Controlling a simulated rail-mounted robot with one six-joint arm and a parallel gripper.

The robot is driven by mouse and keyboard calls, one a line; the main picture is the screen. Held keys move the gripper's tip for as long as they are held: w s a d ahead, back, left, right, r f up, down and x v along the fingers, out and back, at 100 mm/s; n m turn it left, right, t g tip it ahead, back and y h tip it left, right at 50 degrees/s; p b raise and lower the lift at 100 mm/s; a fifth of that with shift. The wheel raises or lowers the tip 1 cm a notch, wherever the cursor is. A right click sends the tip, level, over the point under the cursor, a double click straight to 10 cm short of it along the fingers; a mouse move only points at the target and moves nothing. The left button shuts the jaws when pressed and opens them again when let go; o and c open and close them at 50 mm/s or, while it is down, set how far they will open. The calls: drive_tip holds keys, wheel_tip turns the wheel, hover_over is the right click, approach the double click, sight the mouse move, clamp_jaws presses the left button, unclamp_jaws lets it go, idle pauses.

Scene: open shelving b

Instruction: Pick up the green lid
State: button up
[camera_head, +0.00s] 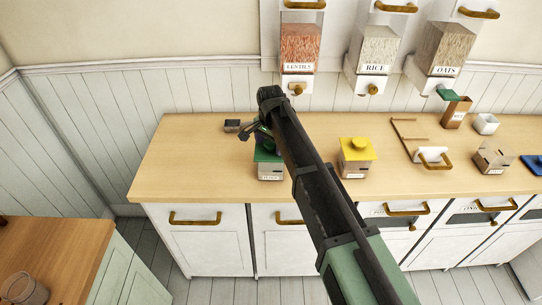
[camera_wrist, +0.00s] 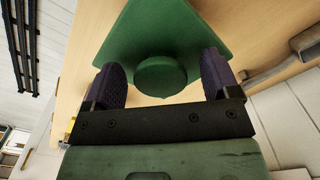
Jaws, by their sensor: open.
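The green lid (camera_head: 268,155) sits on a small labelled jar (camera_head: 270,172) on the wooden counter, partly hidden by my arm. In the wrist view the lid (camera_wrist: 165,30) fills the upper middle as a flat green plate with a round knob (camera_wrist: 160,76). My gripper (camera_wrist: 160,68) is open, one dark finger on each side of the knob, with a visible gap on both sides. In the head view my gripper (camera_head: 258,136) is beside the lid, and its fingers are small and partly hidden.
A jar with a yellow lid (camera_head: 356,150) stands to the right on the counter (camera_head: 200,170). Lentils (camera_head: 299,45), rice (camera_head: 376,50) and oats (camera_head: 444,50) dispensers hang on the wall behind. The counter's left part is clear.

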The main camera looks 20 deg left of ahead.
drive_tip(key=shift+r, duration=0.1)
drive_tip(key=c, duration=1)
drive_tip(key=shift+c, duration=0.2)
